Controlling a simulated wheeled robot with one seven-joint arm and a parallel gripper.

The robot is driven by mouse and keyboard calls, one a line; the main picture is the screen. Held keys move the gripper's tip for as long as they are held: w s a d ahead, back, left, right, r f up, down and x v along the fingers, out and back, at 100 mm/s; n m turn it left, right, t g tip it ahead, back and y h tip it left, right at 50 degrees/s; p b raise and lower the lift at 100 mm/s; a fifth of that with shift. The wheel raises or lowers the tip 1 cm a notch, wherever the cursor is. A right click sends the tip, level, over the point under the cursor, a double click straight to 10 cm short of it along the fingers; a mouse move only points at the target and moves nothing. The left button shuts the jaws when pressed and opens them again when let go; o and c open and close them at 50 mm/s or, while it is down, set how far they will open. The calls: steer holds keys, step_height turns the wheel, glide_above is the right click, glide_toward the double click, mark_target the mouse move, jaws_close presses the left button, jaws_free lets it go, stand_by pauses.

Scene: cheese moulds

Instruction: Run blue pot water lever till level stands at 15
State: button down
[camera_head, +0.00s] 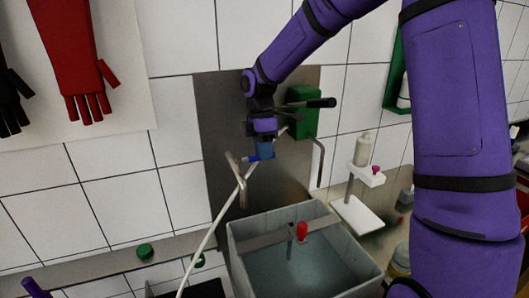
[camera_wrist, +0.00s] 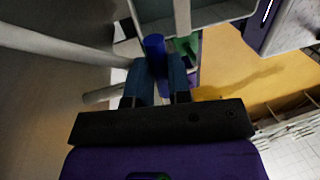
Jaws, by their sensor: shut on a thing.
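A blue lever (camera_head: 252,158) sits by the pale pipework on the steel wall panel. My gripper (camera_head: 263,151) is at this lever, with blue fingers pointing down. In the wrist view the blue lever (camera_wrist: 154,43) shows at the fingertips of my gripper (camera_wrist: 160,66), shut on it; the fingers hide part of it. Below stands a grey square basin (camera_head: 240,245) with bluish water (camera_head: 285,272) in it. A bar crosses the basin, with a grey upright (camera_head: 290,243) and a red piece (camera_head: 302,231). No level number is readable.
A green box (camera_head: 303,118) with a black handle (camera_head: 318,103) is on the panel right of my gripper. A pale hose (camera_head: 212,232) runs down left of the basin. A white stand with a bottle (camera_head: 362,150) stands at right.

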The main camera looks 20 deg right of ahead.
steer(key=shift+w, duration=0.15)
stand_by(0.3)
steer(key=c, duration=1.1)
jaws_free()
steer(key=shift+o, duration=0.2)
step_height(320, 180, up, 7)
steer(key=w, duration=0.1)
steer(key=shift+w+r, duration=0.2)
steer(key=shift+w, duration=0.05)
